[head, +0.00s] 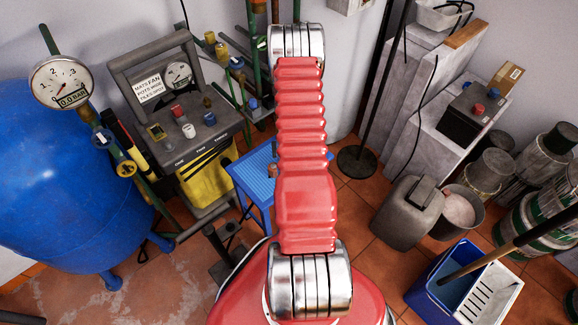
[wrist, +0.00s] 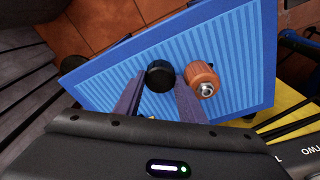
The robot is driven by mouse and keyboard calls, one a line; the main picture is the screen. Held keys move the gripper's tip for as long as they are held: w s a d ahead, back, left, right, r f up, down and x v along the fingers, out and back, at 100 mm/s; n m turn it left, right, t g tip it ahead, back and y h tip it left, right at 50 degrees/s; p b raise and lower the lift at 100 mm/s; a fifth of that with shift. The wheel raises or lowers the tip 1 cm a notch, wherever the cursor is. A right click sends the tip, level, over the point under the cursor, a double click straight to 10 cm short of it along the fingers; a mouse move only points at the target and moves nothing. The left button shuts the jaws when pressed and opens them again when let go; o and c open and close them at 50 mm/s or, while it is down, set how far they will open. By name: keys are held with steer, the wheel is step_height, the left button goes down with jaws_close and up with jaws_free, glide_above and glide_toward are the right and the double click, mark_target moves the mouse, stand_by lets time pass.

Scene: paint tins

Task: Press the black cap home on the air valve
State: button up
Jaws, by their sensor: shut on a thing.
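In the wrist view the black cap (wrist: 160,76) is between the two fingertips of my gripper (wrist: 158,84), which is shut on it. An orange-brown fitting with a bare metal stem (wrist: 203,80), which looks like the air valve, stands just right of the cap on the ribbed blue stool top (wrist: 110,84). The cap and fitting look apart; the cap's height above the stool is hard to tell. In the head view the blue stool (head: 246,176) is partly behind my red arm, and my gripper is hidden.
A grey machine with a yellow front (head: 205,177) stands left of the stool. A blue tank with a gauge (head: 60,165) is further left. A grey jerrycan (head: 409,207), paint tins and a blue bucket (head: 440,282) stand to the right. Tiled floor is open between.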

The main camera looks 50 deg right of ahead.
steer(key=shift+r, duration=0.15)
step_height(320, 180, up, 10)
stand_by(0.6)
stand_by(0.3)
